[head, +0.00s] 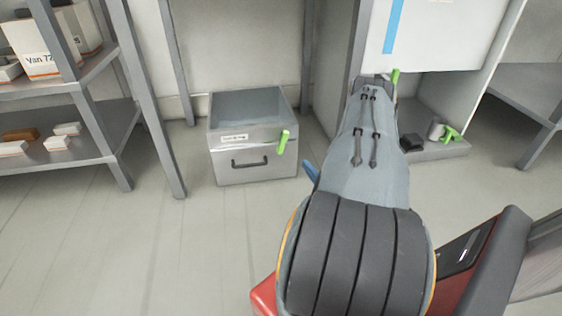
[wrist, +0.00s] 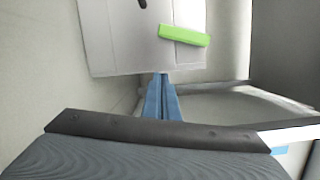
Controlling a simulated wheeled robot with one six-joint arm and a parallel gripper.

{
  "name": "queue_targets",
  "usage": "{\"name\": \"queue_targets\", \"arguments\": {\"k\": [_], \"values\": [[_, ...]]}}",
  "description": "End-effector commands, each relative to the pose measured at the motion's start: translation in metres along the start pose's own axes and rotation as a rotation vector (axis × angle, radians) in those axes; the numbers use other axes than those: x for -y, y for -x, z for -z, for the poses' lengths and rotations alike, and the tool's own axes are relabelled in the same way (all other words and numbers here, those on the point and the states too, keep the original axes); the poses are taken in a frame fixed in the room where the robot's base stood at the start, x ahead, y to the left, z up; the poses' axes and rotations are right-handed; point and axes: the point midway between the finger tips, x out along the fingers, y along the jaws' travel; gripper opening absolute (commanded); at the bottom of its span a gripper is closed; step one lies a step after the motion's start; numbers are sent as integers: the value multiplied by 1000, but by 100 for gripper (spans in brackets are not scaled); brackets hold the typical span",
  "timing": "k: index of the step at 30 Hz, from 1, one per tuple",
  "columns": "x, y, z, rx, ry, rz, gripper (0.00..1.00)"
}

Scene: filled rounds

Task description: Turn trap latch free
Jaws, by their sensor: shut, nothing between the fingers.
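A grey open-topped box (head: 231,172) with a dark handle stands on the floor in the head view. A green latch (head: 283,141) is on the right part of its front, nearly upright with a slight tilt. In the wrist view, which is rolled sideways, the green latch (wrist: 184,36) lies across the pale box face (wrist: 120,45). My gripper shows in the head view as a blue tip (head: 309,169) to the lower right of the box; my arm hides the rest. In the wrist view the blue fingers (wrist: 161,80) are shut and empty, apart from the latch.
A shelf unit (head: 92,68) with cartons stands at the left. A cabinet (head: 431,38) at the right has a green piece (head: 395,77) at its lower edge and small items below. The floor (head: 120,245) in front of the box is clear.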

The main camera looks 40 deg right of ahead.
Motion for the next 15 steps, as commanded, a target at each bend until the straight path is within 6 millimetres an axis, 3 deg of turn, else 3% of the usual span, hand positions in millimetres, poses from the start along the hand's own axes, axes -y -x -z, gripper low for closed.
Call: {"name": "queue_targets", "arguments": {"k": [5, 15], "values": [[-12, 17, 4, 14, -55, 56, 0], [-12, 17, 3, 17, -59, 61, 0]]}}
